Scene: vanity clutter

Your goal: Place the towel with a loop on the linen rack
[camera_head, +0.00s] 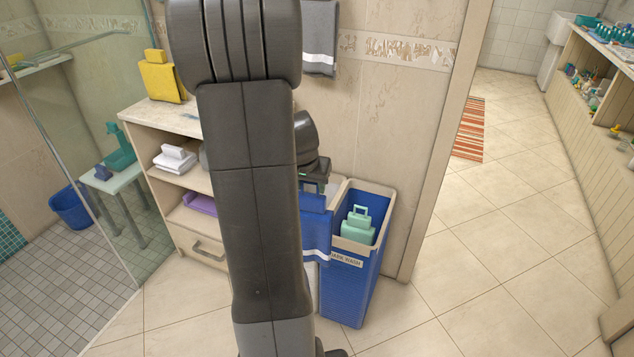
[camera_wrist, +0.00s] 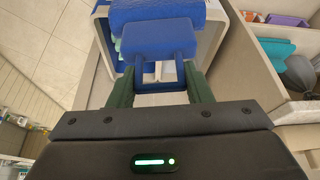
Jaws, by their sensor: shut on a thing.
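A blue towel with a white stripe and a loop (camera_head: 316,226) hangs from my gripper (camera_head: 313,178) in the head view, partly hidden by my arm. In the wrist view my gripper (camera_wrist: 160,88) is shut on the loop of the blue towel (camera_wrist: 155,42). The towel is over or in front of the laundry bins; its exact height is hard to tell. A beige shelf unit (camera_head: 188,123), likely the linen rack, stands left of my arm. White folded linen (camera_head: 176,160) and a purple item (camera_head: 202,203) lie on its shelves.
A blue bin (camera_head: 347,290) with a mint looped item (camera_head: 358,226) stands right of the towel. A yellow towel (camera_head: 163,80) is on the unit's top. A grey towel (camera_head: 320,35) hangs on the wall. A glass screen and stool (camera_head: 112,180) stand left. Floor is clear at right.

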